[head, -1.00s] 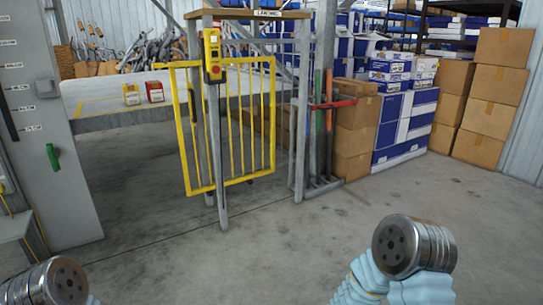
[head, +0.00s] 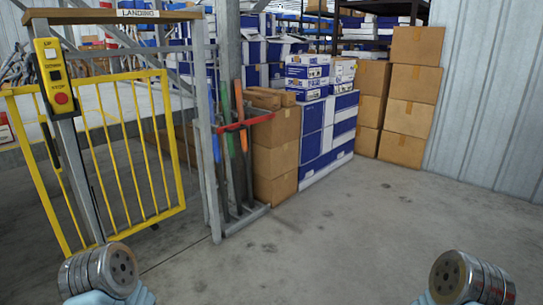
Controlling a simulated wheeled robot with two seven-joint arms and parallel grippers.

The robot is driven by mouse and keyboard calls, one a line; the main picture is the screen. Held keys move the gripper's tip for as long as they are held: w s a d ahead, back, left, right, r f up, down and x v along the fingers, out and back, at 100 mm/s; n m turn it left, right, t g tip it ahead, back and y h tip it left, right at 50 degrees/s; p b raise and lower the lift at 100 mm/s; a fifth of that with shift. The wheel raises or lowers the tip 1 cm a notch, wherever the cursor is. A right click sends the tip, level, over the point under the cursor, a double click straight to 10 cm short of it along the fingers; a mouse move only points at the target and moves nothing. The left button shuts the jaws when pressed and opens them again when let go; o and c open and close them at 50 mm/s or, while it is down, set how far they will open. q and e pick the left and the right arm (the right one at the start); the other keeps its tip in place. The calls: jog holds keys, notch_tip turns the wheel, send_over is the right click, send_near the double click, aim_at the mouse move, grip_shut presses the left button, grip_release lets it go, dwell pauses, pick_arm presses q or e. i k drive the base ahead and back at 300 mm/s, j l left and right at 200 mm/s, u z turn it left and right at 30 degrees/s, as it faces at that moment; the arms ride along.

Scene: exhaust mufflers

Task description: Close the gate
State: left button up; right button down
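The yellow barred gate (head: 128,165) stands upright at the left of the head view, by a grey metal frame with a wooden top board marked LANDING (head: 138,14). A gap shows between the gate's right edge and the frame's right post (head: 207,150). The gate's left part extends past the left post (head: 78,170). A yellow control box (head: 54,80) with a red STOP button is on that post and hides part of the gate. Round metal parts of my two arms show at the bottom, apart from the gate. No gripper fingers are visible.
Long-handled tools (head: 235,140) stand in a rack with a red bar right of the frame. Stacked brown cartons (head: 277,145) and blue-white boxes (head: 328,130) stand behind. More cartons (head: 410,95) are by the corrugated wall. The concrete floor (head: 330,225) at centre and right is clear.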

aim_at(8, 93)
jog(key=i+l, duration=0.1)
jog(key=i, duration=0.5)
jog(key=i+l, duration=0.1)
jog(key=i, duration=0.55)
jog(key=j+u, duration=0.05)
